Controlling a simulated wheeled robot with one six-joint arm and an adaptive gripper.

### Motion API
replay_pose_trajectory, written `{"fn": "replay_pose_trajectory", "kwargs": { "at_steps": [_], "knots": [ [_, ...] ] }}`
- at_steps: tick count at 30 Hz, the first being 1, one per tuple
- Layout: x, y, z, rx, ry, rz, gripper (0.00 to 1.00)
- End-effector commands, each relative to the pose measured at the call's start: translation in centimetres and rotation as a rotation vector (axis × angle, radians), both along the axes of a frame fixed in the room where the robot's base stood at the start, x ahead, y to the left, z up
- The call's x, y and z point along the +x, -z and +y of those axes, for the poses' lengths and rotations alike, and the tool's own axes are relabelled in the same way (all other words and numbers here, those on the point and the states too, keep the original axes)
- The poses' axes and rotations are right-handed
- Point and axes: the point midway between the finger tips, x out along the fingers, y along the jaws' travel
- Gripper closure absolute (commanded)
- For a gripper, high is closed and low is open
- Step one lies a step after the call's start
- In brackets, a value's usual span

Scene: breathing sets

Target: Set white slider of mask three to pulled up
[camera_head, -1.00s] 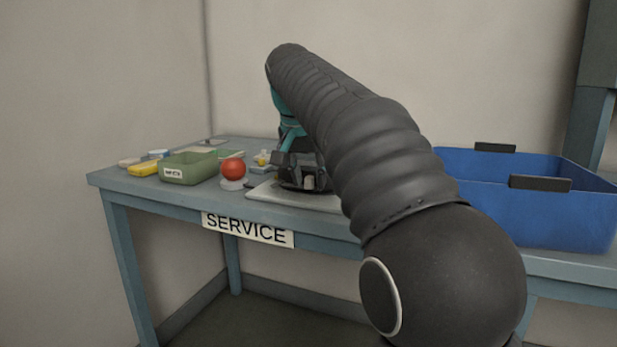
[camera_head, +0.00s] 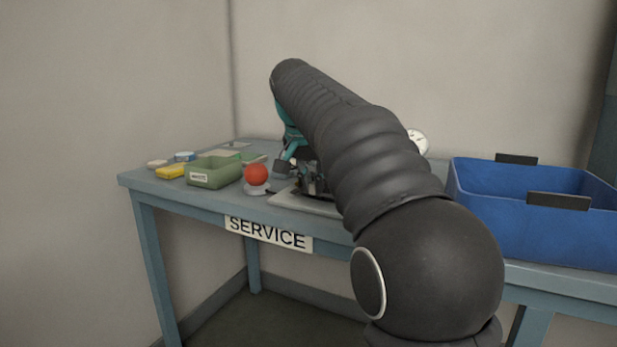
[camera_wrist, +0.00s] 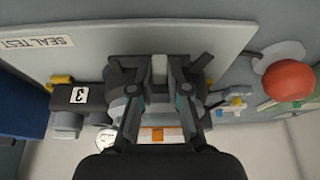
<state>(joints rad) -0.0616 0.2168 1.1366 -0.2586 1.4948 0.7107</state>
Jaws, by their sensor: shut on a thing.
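Mask three is a dark mask with a "3" on its black side block (camera_wrist: 82,97). In the wrist view it lies at the edge of the pale seal test board (camera_wrist: 205,42). My gripper (camera_wrist: 160,72) is over the middle of the mask, its two fingers closed around the narrow white slider (camera_wrist: 159,67). The fingers and palm hide much of the mask, so how far up the slider sits cannot be told. In the head view my gripper (camera_head: 312,182) is low over the board (camera_head: 290,201), and my arm hides most of the mask.
A red ball (camera_head: 257,174) on a pale base stands left of the board. Beyond it are a green labelled bin (camera_head: 213,172) and a yellow item (camera_head: 171,172). A blue crate (camera_head: 540,232) stands at the right. A round white gauge (camera_head: 419,141) shows behind my arm.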

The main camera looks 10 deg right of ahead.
Motion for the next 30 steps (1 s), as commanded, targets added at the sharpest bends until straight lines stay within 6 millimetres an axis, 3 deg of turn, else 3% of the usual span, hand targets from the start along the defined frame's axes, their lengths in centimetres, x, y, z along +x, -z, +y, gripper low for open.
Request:
{"fn": "replay_pose_trajectory", "kwargs": {
  "at_steps": [6, 7, 9, 22, 30],
  "knots": [
    [0.1, 0.0, -0.1, 0.001, -0.001, -0.006, 1.0],
    [0.1, 0.0, -0.1, 0.001, -0.001, -0.006, 0.77],
    [0.1, 0.0, -0.1, 0.001, 0.0, -0.004, 0.6],
    [-0.1, -0.6, 0.2, 0.0, -0.002, -0.005, 0.58],
    [-1.4, -4.9, 1.3, 0.001, -0.002, -0.008, 0.58]
  ]
}}
